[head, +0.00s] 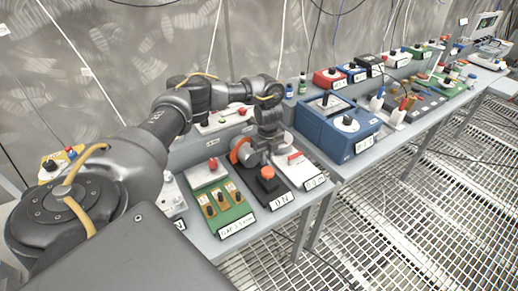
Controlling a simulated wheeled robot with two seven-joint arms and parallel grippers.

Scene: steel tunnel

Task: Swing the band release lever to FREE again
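My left arm comes in from the left, and its gripper (262,152) hangs down over a dark panel (282,187) on the bench, beside an orange disc (240,151). The fingertips are too small and dark to tell whether they are open or shut. A red lever (294,156) lies on the white panel (300,173) just right of the gripper. I cannot tell which of these is the band release lever, and no FREE mark is readable. My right gripper is out of view.
An orange-red button (267,172) stands close below the gripper. A blue box (338,122) with a dial is to the right. More panels and small bottles line the bench further right. The grated floor (400,215) in front is clear.

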